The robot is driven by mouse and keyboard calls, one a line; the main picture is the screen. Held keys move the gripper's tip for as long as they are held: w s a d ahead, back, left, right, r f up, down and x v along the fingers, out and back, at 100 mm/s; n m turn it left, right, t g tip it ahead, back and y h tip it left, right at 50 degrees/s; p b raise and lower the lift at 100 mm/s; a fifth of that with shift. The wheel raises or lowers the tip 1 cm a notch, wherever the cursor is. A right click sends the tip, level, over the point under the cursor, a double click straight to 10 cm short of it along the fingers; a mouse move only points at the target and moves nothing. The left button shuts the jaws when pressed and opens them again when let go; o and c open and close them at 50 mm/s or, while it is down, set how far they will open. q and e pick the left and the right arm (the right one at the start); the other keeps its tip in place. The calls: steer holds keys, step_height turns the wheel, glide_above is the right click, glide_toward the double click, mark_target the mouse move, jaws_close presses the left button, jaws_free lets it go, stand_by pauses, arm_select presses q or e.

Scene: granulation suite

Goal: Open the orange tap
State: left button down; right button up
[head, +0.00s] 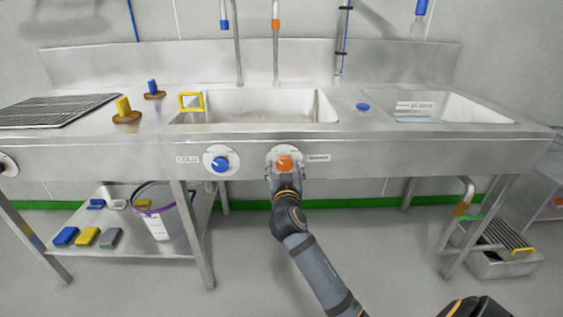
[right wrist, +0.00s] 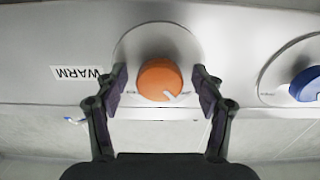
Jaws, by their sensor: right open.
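The orange tap (head: 284,163) is a round knob on a pale disc on the front panel of the steel sink unit, beside a label. In the right wrist view the orange tap (right wrist: 160,80) has a white pointer mark at its lower right, and the label beside it reads WARM. My right gripper (head: 284,172) is at the knob from the front. In the right wrist view my right gripper (right wrist: 160,88) is open, with one finger on each side of the knob and gaps between. My left gripper is not in view.
A blue knob (head: 220,164) sits left of the orange one; it also shows in the right wrist view (right wrist: 306,84). Above are the sink basin (head: 325,108), a yellow frame (head: 191,101) and brushes. A shelf (head: 150,247) with a bucket (head: 158,222) is below left.

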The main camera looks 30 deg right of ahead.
steer(key=shift+s+a+r, duration=0.15)
steer(key=shift+s+r, duration=0.05)
steer(key=shift+s, duration=0.05)
steer(key=shift+c, duration=0.4)
steer(key=shift+w+f, duration=0.1)
steer(key=c, duration=1.1)
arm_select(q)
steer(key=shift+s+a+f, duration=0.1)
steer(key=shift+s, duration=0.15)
